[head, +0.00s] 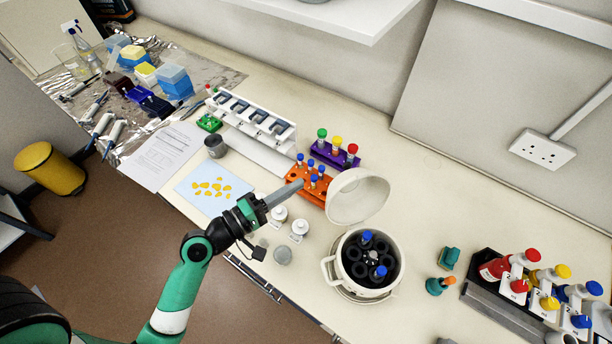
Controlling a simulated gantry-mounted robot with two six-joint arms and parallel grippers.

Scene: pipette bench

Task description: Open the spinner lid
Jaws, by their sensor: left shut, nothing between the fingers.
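The spinner (341,279) is a round cream pot with a dark rotor inside, on the bench right of centre. Its rotor holds blue-capped tubes (379,271). Its lid (357,196) stands raised and tilted back at the far side of the pot, so the rotor is exposed. My left gripper (300,185) is shut and empty, left of the raised lid and in front of the orange rack. Its tips look close to the rack, but I cannot tell whether they touch. My right gripper is not in view.
An orange rack (322,199) and a purple rack (322,157) with capped tubes stand behind the lid and gripper. Small white pots (299,228) sit left of the spinner. A dark rack with coloured bottles (500,311) is at right.

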